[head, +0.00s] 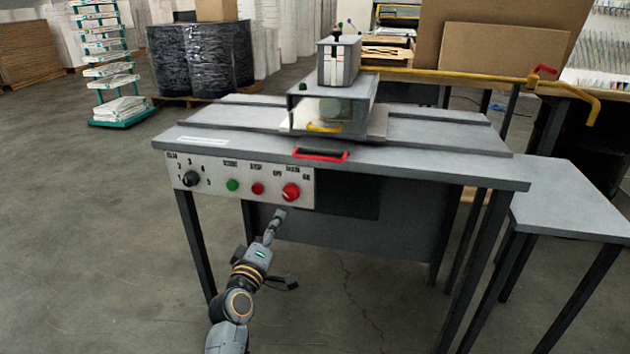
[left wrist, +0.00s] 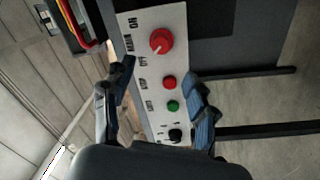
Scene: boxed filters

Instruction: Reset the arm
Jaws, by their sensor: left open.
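My left gripper (head: 277,217) is in front of the machine's control panel (head: 218,198), just below and left of the red rotary knob (head: 290,192) in the head view. In the left wrist view my left gripper (left wrist: 160,76) has its two blue-padded fingers spread, with nothing between them but the view of the panel. The red knob (left wrist: 161,41), the red button (left wrist: 169,82), the green button (left wrist: 173,106) and the black dial (left wrist: 175,135) show there. The gripper appears apart from the panel. My right gripper is in neither view.
The grey machine table (head: 440,163) carries a sealing unit (head: 339,62) and a red handle (head: 320,155) at its front edge. A lower side table (head: 575,205) stands at the right. Open concrete floor (head: 90,230) lies to the left.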

